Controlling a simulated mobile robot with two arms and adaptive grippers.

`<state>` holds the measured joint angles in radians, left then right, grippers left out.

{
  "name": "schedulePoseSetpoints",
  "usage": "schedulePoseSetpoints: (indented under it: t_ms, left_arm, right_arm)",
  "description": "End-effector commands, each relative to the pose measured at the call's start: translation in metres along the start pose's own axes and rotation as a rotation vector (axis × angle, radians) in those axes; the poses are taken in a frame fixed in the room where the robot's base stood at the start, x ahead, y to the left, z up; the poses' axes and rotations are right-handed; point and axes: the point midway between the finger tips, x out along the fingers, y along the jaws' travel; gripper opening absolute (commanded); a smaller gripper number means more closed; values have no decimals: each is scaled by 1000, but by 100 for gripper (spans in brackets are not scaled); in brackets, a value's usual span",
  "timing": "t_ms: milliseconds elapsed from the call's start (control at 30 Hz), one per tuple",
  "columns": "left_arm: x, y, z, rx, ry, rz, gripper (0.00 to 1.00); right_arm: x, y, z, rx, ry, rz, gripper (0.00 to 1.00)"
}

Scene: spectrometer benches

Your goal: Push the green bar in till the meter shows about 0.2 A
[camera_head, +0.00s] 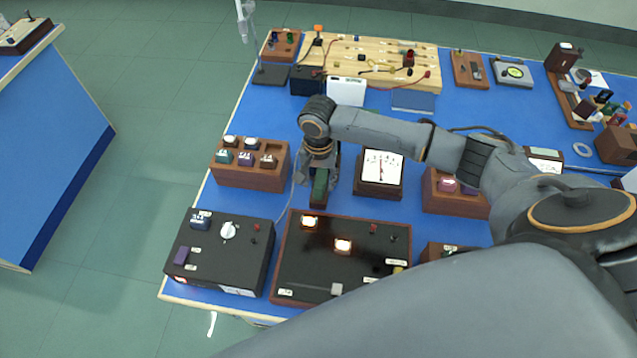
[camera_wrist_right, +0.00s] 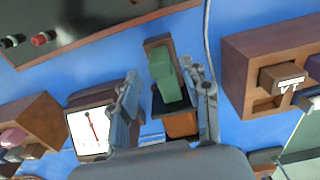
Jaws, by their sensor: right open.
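The green bar (camera_wrist_right: 165,75) lies in a narrow dark wooden holder. In the head view it also shows (camera_head: 319,189), just below my right gripper. My right gripper (camera_wrist_right: 168,92) is open, pointing down, with one finger to each side of the bar; whether either touches it I cannot tell. The meter (camera_head: 379,169) stands just right of the gripper, a white dial in a wooden case with a red needle near upright, close to mid-scale. It also shows in the wrist view (camera_wrist_right: 88,130). Its figures are too small to read. My left gripper is not in view.
A dark panel with two lit lamps (camera_head: 345,270) and a black control box (camera_head: 222,255) stand in front. White and black boxes (camera_head: 346,90) stand behind. Thin wires run near the bar.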

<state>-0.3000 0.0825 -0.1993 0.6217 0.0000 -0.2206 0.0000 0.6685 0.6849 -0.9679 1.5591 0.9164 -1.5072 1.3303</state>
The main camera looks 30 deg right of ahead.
Motion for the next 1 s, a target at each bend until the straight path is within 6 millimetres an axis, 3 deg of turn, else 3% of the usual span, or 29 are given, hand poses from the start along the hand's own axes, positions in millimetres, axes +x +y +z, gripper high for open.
schedulePoseSetpoints:
  t_ms: [100,233,567,600,833,1000]
  left_arm:
    - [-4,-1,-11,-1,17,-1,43]
    - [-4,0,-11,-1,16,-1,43]
    - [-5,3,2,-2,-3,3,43]
    - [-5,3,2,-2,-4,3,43]
    - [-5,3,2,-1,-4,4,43]
    - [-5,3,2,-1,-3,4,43]
  right_arm:
    - [17,0,1,0,-1,1,47]
    - [29,0,0,0,-1,0,47]
    - [34,0,0,-1,0,-1,47]
    - [34,0,0,-1,0,-1,45]
    - [34,0,0,-1,0,-1,0]
    - [34,0,0,-1,1,0,0]
